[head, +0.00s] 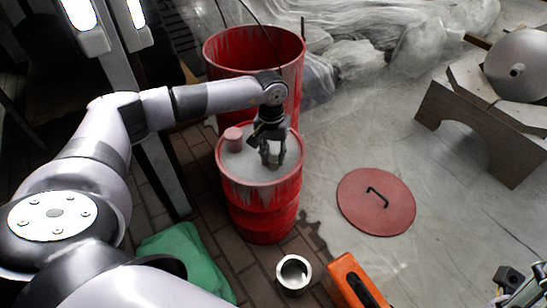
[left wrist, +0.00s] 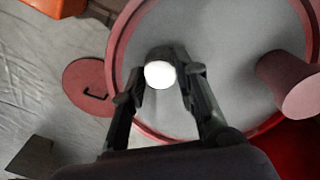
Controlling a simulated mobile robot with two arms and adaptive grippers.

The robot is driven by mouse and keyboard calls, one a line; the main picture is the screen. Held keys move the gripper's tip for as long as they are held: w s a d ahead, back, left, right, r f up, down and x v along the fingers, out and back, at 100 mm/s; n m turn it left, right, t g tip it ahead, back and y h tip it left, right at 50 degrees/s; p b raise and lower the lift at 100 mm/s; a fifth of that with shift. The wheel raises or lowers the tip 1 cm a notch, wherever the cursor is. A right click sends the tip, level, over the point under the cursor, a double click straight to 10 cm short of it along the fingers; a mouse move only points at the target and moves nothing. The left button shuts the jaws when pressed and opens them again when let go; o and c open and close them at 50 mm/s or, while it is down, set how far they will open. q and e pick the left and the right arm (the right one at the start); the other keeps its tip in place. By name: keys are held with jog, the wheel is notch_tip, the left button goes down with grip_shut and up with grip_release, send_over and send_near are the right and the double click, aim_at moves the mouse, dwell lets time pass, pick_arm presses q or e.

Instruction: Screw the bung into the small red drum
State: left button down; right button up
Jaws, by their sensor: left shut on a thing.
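The small red drum (head: 262,205) stands upright with a grey top inside a raised red rim; the top also fills much of the left wrist view (left wrist: 225,65). My left gripper (head: 271,163) points down over the drum top, right of its middle. In the left wrist view its fingers (left wrist: 160,85) are closed on a small, bright white round piece, the bung (left wrist: 160,74). The bung sits at or just above the drum top; its lower part and any hole under it are hidden. My right gripper (head: 520,289) seems partly visible at the bottom right corner, its fingers unclear.
A pink cylinder (head: 233,139) stands on the drum top, left of my gripper. A larger open red drum (head: 230,57) is behind. A red lid (head: 352,207) with a black handle lies right. A metal cup (head: 293,273), orange case (head: 350,280) and green cloth (head: 180,255) lie in front.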

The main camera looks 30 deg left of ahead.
pick_arm(q)
jog(key=m, duration=0.3)
jog(key=shift+m+b, duration=0.3)
jog(key=c, duration=1.2)
grip_release()
jog(key=shift+c, duration=0.6)
